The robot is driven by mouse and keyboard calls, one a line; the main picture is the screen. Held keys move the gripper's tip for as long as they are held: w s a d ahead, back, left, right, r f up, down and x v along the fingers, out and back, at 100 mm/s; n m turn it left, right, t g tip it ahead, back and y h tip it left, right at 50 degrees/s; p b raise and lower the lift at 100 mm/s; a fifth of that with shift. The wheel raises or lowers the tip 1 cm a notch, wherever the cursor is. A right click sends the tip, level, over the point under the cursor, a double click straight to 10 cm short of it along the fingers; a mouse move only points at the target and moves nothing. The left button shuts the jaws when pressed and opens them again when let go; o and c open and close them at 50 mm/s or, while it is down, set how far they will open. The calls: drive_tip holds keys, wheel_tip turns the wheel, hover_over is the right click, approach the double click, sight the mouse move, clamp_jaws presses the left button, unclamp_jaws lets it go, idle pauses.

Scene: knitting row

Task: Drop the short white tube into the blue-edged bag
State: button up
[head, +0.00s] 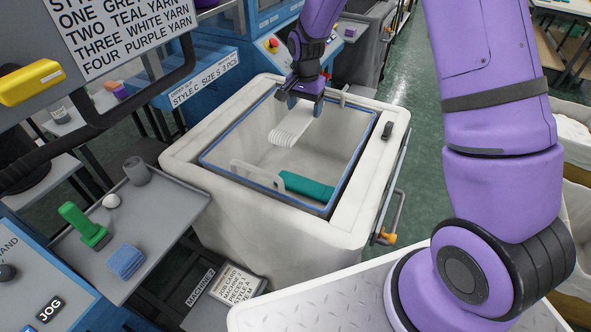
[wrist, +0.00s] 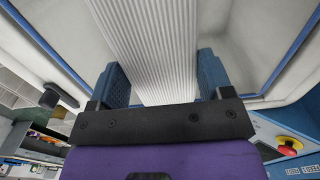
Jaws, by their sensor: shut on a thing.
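My gripper (head: 303,96) is shut on the short white tube (head: 292,123), a ribbed white piece. The tube hangs tilted from the fingers, over the opening of the blue-edged bag (head: 268,183), towards its far side. In the wrist view the ribbed tube (wrist: 150,45) runs between the two blue fingers of my gripper (wrist: 162,78), and the bag's blue edge (wrist: 42,38) shows beyond it. I cannot tell whether the tube's lower end is below the rim. A teal piece (head: 306,187) and a white loop or handle (head: 258,173) show inside the bag.
The bag sits in a thick white bin frame (head: 188,152). A grey shelf (head: 165,215) on the left holds a green item (head: 84,225), blue cloths (head: 126,261) and a grey cylinder (head: 137,170). A blue machine (head: 200,75) stands behind.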

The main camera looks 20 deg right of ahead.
drive_tip(key=shift+f, duration=0.25)
drive_tip(key=o, duration=0.9)
drive_tip(key=shift+r, duration=0.1)
drive_tip(key=shift+r, duration=5.3)
